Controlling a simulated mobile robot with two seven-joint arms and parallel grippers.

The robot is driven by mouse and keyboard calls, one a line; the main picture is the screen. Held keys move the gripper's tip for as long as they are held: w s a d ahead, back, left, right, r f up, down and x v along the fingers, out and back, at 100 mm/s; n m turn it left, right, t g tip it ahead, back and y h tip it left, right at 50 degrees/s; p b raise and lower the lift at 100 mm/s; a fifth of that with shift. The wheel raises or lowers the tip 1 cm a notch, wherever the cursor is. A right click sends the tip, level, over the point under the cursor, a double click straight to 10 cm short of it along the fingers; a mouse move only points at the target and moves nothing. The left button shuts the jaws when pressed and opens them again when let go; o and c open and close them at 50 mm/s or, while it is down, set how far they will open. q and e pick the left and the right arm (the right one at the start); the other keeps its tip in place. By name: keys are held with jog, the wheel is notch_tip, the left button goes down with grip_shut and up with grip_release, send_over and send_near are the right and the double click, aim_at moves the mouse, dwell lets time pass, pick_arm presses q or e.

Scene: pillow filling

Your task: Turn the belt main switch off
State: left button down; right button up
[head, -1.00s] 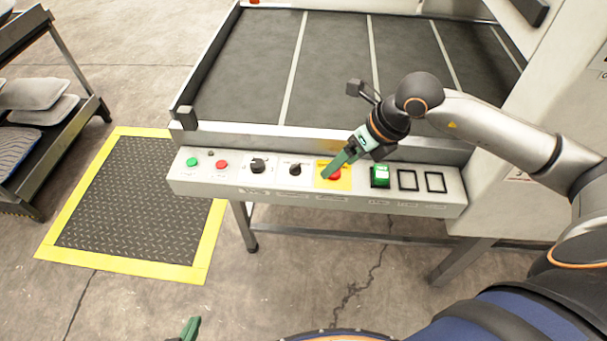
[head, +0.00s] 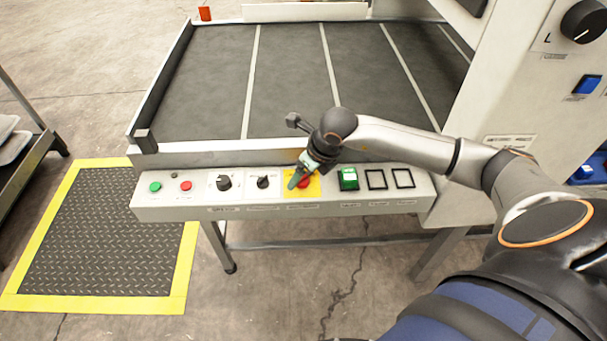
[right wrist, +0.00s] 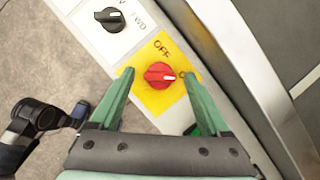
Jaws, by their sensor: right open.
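The belt main switch is a red rotary knob (right wrist: 158,75) on a yellow plate (head: 313,190) of the control panel. In the right wrist view, its white mark points right, toward a label partly hidden by a finger. "OFF" is printed above the knob. My right gripper (right wrist: 158,82) is open, with its green fingertips on either side of the knob. Contact cannot be told. In the head view, my right gripper (head: 293,183) covers part of the red knob (head: 306,182). My left gripper is not in view.
The panel (head: 150,209) also carries a green button (head: 155,187), a red button (head: 185,185), black knobs (head: 223,183) (head: 263,182) and a lit green switch (head: 348,178). The belt (head: 290,80) lies behind. A yellow-edged mat (head: 100,240) is on the floor at left.

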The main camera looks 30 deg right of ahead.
jog(key=shift+w+f, duration=0.1)
jog(key=shift+f, duration=0.15)
grip_shut()
dwell(0.6)
